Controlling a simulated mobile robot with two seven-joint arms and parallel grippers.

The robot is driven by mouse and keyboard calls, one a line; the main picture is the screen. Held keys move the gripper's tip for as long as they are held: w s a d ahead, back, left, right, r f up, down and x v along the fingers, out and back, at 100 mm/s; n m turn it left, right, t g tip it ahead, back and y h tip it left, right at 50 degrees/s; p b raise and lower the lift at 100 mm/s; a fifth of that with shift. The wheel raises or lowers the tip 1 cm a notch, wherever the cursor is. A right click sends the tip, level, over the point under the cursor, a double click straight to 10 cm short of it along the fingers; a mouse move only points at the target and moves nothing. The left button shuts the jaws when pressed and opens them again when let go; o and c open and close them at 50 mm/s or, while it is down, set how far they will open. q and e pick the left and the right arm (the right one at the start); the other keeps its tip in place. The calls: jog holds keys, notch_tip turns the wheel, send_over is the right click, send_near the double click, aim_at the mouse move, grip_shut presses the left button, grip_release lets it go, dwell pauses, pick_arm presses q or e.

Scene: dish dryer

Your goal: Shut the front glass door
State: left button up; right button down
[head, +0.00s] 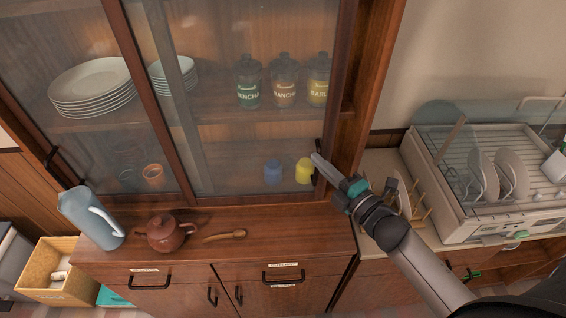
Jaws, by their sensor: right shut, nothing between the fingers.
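The wooden cabinet has sliding glass doors. The front glass door (238,150) is the right-hand pane; the other door's stile shows through its glass. A narrow gap (350,108) shows between this door's right stile and the cabinet's right side post (372,70). A dark handle (319,155) sits low on that right stile. My right gripper (318,160) is shut and empty, its fingertips at the handle; whether they touch is unclear. The rear glass door (65,50) is on the left, with its own dark handle (53,158). My left gripper is not in view.
A blue pitcher (88,220), a brown teapot (166,234) and a wooden spoon (225,236) stand or lie on the ledge before the doors. Plates (92,90) and jars (284,82) are behind glass. A dish dryer (490,185) stands right.

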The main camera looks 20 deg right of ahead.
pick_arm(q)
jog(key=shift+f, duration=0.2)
pick_arm(e)
jog(key=d, duration=0.1)
jog(key=s+d, duration=0.1)
jog(key=d, duration=0.3)
jog(key=shift+s+d, duration=0.25)
jog(key=shift+s, duration=0.1)
jog(key=shift+f, duration=0.1)
